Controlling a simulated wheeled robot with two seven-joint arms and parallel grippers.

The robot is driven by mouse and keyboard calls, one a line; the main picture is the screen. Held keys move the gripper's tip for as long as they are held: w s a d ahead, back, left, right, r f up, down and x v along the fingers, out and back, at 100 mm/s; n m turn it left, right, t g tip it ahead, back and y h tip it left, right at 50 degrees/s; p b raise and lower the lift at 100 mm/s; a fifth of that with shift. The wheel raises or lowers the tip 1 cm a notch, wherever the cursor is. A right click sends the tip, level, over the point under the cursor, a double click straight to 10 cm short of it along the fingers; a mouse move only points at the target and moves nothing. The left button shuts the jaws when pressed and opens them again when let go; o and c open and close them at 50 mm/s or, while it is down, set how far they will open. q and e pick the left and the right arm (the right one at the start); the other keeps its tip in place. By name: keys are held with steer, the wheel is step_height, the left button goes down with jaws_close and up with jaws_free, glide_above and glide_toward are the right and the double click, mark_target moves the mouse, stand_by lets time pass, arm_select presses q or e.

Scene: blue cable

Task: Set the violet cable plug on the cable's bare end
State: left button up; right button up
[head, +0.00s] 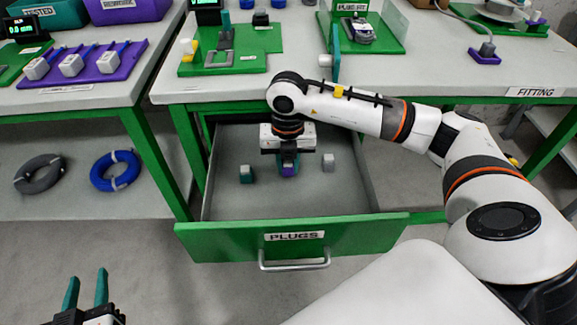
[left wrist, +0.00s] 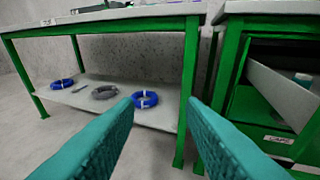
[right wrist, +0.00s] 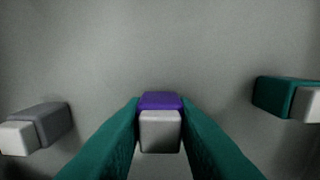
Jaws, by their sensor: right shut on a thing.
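The violet plug (right wrist: 160,102) with its light grey end is between the fingers of my right gripper (right wrist: 160,125), which is shut on it. In the head view my right gripper (head: 288,158) reaches down into the open drawer, with the violet plug (head: 289,171) at its fingertips. My left gripper (head: 87,280) is open and empty at the lower left, away from the tables. A blue cable coil (head: 116,171) lies on the lower shelf at the left; it also shows in the left wrist view (left wrist: 145,99). I cannot make out a bare end.
The drawer (head: 294,237), labelled PLUGS, also holds a teal plug (head: 247,173) and a grey plug (head: 328,162), one on each side of my right gripper. A grey coil (head: 38,173) lies beside the blue one. Fixtures stand on the tabletops above.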

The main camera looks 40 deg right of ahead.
steer(key=shift+r+p, duration=0.4)
steer(key=shift+r, duration=0.25)
steer(key=shift+r+p, duration=0.35)
steer(key=shift+r, duration=0.1)
steer(key=shift+r+p, duration=0.3)
steer(key=shift+r, duration=0.1)
steer(key=shift+r+p, duration=0.35)
steer(key=shift+r, duration=0.1)
steer(key=shift+r+p, duration=0.4)
steer(key=shift+r, duration=0.1)
steer(key=shift+r+p, duration=0.3)
steer(key=shift+r, duration=0.05)
steer(key=shift+r+p, duration=0.65)
steer(key=shift+r, duration=0.15)
arm_select(q)
steer(key=s+a+f+g+y, duration=0.1)
steer(key=s+a+f+g, duration=0.1)
steer(key=s+f+g, duration=0.2)
steer(key=s+a+f+g+y, duration=0.2)
steer(key=s+a+f+g, duration=0.1)
steer(key=s+g, duration=0.4)
steer(key=shift+s+a+f+n+g+p, duration=0.25)
steer(key=shift+s+f+p, duration=0.35)
steer(key=shift+s, duration=0.9)
arm_select(e)
steer(key=shift+r, duration=0.65)
arm_select(q)
steer(key=shift+f, duration=0.15)
